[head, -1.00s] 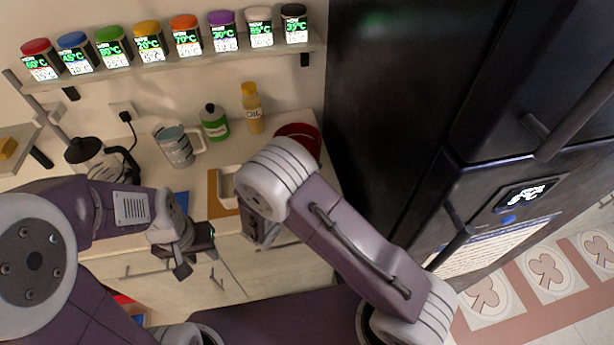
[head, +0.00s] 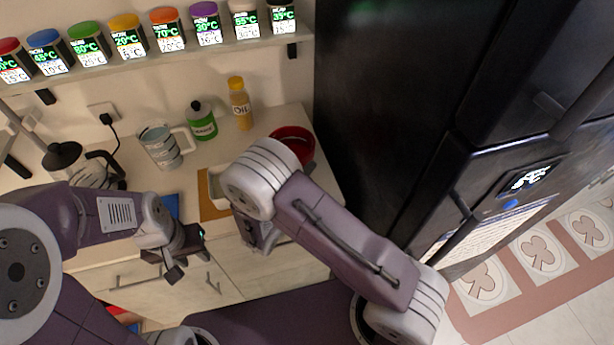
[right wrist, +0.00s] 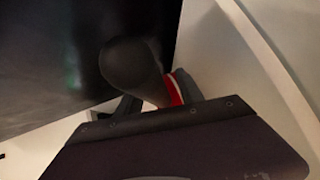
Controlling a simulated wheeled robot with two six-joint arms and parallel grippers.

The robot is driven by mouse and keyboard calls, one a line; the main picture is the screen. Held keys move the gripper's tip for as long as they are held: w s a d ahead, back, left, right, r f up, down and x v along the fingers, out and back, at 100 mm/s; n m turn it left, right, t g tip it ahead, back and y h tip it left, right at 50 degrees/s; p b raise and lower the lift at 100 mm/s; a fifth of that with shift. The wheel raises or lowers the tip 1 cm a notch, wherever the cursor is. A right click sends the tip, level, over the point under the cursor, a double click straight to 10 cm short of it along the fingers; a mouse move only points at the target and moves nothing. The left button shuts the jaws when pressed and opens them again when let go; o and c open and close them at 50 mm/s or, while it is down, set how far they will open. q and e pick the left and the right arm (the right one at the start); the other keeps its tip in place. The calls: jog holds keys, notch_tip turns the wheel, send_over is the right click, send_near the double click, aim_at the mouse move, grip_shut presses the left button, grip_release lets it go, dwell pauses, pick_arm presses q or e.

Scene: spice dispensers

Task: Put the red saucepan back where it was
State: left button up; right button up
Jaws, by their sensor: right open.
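The red saucepan (head: 296,137) stands on the counter's right end, beside the dark fridge, in the head view. My right arm hides part of it. My right gripper (right wrist: 157,98) is open in the right wrist view. A dark rounded piece, perhaps the pan's handle, and a strip of red (right wrist: 174,91) show at its fingers; I cannot tell whether they touch. In the head view its fingertips are hidden behind my arm. My left gripper (head: 165,266) is empty in front of the counter, its fingers apart.
The tall dark fridge (head: 385,120) bounds the counter on the right. An oil bottle (head: 240,103), a green bottle (head: 202,122) and a patterned mug (head: 163,145) stand at the back. A shelf (head: 160,62) above holds several spice dispensers.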

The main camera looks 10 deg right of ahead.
jog(key=shift+d+r, duration=0.1)
jog(key=shift+r, duration=0.1)
jog(key=shift+s+a, duration=0.2)
jog(key=shift+a, duration=0.1)
jog(key=b+v, duration=0.1)
jog(key=v, duration=1)
jog(key=s+d+f+m+g+y, duration=0.2)
jog(key=s+d+m+g+y, duration=0.6)
jog(key=d+m+g+y, duration=0.1)
jog(key=d+g+y, duration=0.1)
jog(key=d, duration=0.1)
jog(key=shift+s+d+f, duration=0.2)
jog(key=shift+s+d, duration=0.1)
